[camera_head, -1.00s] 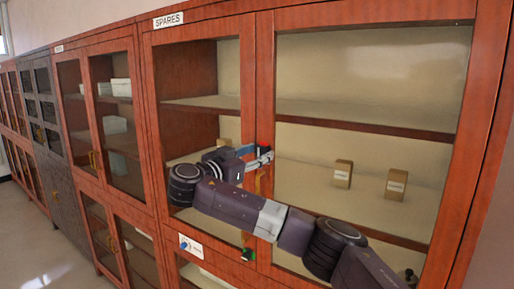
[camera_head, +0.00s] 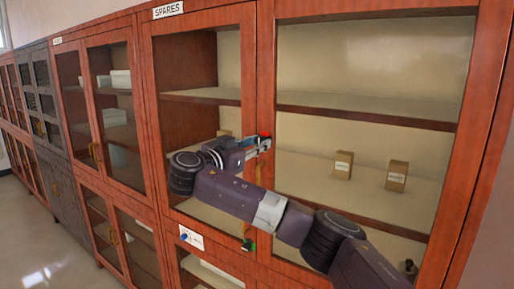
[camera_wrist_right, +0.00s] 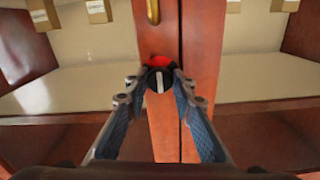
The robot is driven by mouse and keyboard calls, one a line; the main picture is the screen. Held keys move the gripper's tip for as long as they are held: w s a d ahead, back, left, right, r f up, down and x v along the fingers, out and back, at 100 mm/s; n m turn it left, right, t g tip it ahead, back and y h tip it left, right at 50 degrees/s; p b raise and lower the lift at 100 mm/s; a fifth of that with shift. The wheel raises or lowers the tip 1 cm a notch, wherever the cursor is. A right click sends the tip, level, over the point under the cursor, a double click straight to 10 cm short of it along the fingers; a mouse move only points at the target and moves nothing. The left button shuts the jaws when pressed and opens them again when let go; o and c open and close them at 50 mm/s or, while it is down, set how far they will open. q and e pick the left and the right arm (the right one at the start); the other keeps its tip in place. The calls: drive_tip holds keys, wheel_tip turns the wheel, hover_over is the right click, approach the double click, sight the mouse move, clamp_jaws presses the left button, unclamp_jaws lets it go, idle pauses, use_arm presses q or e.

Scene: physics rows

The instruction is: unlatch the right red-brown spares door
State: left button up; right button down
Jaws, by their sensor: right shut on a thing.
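The right red-brown spares door (camera_head: 265,70) is shut, with a large glass pane. Its latch is a round black knob with a white line and a red part beside it; it shows in the right wrist view (camera_wrist_right: 159,83). In the head view only a bit of red (camera_head: 265,137) shows at the fingertips. My right gripper (camera_head: 262,145) is at the door's inner edge, its two fingers on either side of the knob and shut on it, as the right wrist view (camera_wrist_right: 159,92) also shows. A brass handle (camera_wrist_right: 153,10) is close to the knob. My left gripper is out of view.
The SPARES sign (camera_head: 168,10) is above the left spares door (camera_head: 150,80). Small boxes (camera_head: 396,176) stand on a shelf behind the glass. More cabinets (camera_head: 62,110) line the wall; floor at left is clear.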

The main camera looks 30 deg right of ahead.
drive_tip(key=n+b, duration=0.8)
drive_tip(key=b, duration=0.2)
drive_tip(key=shift+f+b, duration=0.1)
drive_tip(key=shift+b, duration=0.3)
drive_tip(key=n, duration=0.5)
drive_tip(key=shift+n, duration=2.3)
drive_tip(key=c, duration=1.6)
unclamp_jaws()
